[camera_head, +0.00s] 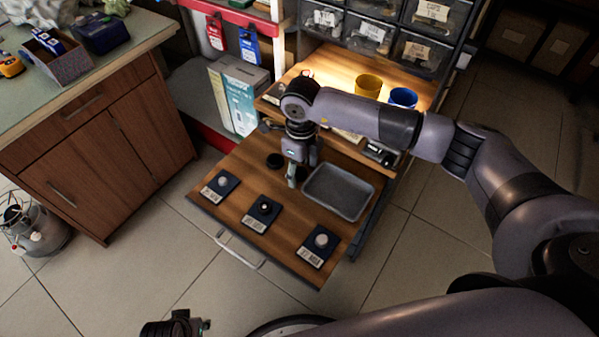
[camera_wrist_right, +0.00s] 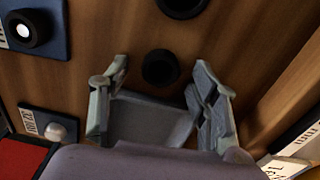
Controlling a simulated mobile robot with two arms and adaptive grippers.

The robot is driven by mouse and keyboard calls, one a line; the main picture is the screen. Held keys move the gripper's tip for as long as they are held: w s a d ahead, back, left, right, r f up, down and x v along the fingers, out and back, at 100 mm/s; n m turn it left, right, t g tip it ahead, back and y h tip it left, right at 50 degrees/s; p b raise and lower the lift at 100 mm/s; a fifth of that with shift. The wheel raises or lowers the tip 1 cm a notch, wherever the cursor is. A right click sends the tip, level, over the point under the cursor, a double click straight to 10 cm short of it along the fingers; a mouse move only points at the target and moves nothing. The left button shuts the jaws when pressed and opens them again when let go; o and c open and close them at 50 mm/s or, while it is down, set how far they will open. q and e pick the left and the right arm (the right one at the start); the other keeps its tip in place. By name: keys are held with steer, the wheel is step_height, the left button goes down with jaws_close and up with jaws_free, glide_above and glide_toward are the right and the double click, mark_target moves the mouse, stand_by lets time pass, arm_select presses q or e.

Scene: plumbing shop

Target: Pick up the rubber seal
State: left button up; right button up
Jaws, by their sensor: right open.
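A black ring (camera_wrist_right: 160,67), seemingly a rubber seal, lies on the wooden drawer board between my fingertips in the right wrist view. A second black round piece (camera_wrist_right: 182,5) lies farther up, cut by the frame edge; in the head view it shows left of the gripper (camera_head: 274,160). I cannot tell which one is meant. My right gripper (camera_head: 292,178) points down over the board, left of the grey tray; its open fingers show in the wrist view (camera_wrist_right: 161,75) with nothing held. My left gripper (camera_head: 178,325) is at the bottom edge of the head view, its jaws unclear.
The grey tray (camera_head: 338,191) stands right of the gripper. Labelled cards with small parts (camera_head: 220,186) (camera_head: 262,213) (camera_head: 318,246) lie along the drawer front. Yellow (camera_head: 369,86) and blue (camera_head: 402,98) cups stand behind. A cabinet (camera_head: 100,150) is at the left.

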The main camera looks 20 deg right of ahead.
steer(key=c, duration=0.9)
steer(key=shift+o, duration=0.2)
steer(key=shift+r, duration=0.1)
